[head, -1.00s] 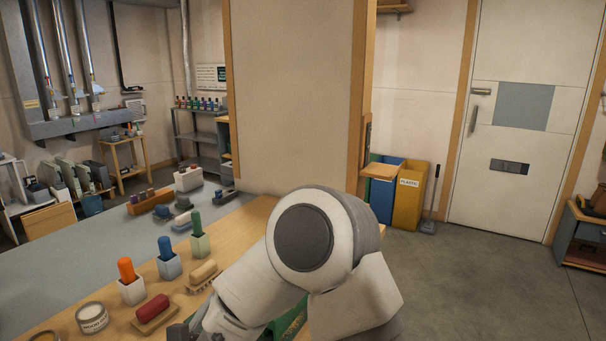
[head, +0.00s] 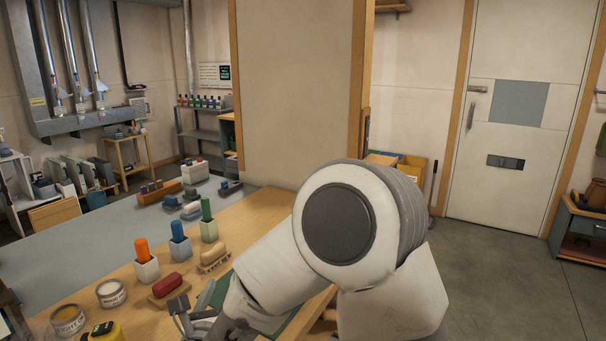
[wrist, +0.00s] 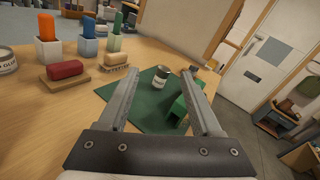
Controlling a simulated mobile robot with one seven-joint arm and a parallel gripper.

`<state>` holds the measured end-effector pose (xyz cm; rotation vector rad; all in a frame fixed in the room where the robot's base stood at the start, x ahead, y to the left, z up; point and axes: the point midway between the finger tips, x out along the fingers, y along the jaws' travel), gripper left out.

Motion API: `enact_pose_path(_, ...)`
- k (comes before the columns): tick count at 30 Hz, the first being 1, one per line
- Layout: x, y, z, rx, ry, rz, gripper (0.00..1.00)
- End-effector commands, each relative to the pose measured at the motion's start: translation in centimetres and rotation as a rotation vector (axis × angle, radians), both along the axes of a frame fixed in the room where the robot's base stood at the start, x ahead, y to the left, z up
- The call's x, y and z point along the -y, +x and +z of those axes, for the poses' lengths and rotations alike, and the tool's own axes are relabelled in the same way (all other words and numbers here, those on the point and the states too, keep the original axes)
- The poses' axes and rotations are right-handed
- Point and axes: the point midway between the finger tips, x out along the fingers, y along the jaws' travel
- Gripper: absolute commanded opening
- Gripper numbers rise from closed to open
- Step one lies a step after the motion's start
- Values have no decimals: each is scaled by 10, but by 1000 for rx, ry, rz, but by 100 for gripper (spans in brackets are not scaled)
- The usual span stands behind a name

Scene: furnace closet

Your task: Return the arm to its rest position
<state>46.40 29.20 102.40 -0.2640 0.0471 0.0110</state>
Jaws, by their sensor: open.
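My gripper (head: 190,315) is at the lower middle of the head view, low over the front of the wooden bench. In the wrist view my gripper (wrist: 165,105) shows two fingers spread wide apart, with nothing held between them. Beyond the fingers lies a green mat (wrist: 125,100) with a small labelled can (wrist: 160,78) and a green block-like thing (wrist: 178,112) partly behind the right finger. My arm's large white joint hides much of the bench's right side in the head view.
Cans (head: 110,293) and a yellow thing (head: 104,332) are at lower left. Open floor (head: 490,275) lies right.

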Motion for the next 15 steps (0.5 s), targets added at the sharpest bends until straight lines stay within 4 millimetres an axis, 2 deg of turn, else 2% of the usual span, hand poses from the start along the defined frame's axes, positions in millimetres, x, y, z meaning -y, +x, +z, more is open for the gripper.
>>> enact_pose_path(3,3,14,11,-14,-201,102,66)
enact_pose_path(7,10,22,21,-29,-460,220,66)
enact_pose_path(11,24,22,27,-40,-736,335,66)
enact_pose_path(15,46,14,30,-49,-1042,454,66)
